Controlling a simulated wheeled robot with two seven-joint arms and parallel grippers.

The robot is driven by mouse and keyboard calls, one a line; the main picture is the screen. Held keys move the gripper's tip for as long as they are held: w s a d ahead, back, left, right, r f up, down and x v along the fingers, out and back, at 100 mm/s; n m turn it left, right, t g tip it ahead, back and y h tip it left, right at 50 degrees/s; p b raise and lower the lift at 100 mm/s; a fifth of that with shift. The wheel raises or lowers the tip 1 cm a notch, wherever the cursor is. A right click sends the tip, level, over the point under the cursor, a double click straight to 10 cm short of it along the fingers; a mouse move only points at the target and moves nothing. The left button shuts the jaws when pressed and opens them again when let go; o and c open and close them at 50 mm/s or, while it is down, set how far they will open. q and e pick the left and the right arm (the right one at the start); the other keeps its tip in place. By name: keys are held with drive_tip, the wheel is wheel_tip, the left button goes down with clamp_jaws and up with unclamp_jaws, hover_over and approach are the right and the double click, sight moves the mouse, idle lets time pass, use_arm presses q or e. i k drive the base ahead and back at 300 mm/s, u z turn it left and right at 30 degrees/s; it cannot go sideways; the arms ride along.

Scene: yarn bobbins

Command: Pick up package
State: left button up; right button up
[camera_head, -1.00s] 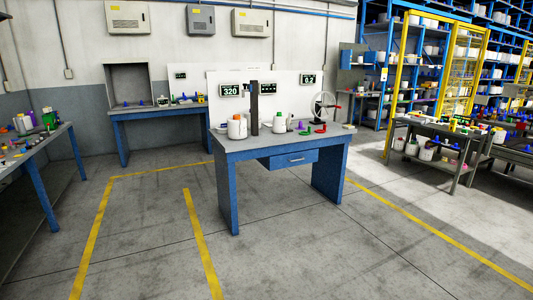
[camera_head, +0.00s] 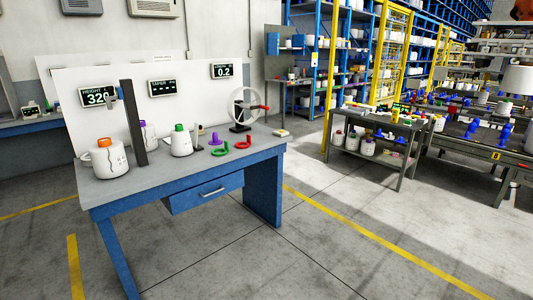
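No thing in view can be told for sure as the package. White yarn bobbins stand on the blue table (camera_head: 110,194): one with an orange top (camera_head: 108,160) at its left end, one with a green top (camera_head: 181,142) near the middle, and one with a purple top (camera_head: 146,134) partly hidden by the dark upright post (camera_head: 133,122). A purple cone (camera_head: 215,139), a green piece (camera_head: 220,151) and a red piece (camera_head: 243,145) lie to the right. Neither of my grippers is in view.
A grey cart (camera_head: 386,142) with several bobbins and coloured parts stands to the right. A dark conveyor-like table (camera_head: 480,146) is at the far right. Blue shelving and a yellow fence (camera_head: 381,60) stand behind. The floor in front (camera_head: 270,245) is clear, with yellow lines.

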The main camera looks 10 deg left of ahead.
sight(108, 158)
drive_tip(key=u, duration=0.35)
drive_tip(key=i, duration=2.85)
drive_tip(key=u, duration=1.1)
drive_tip(key=i, duration=0.75)
drive_tip(key=u, duration=0.15)
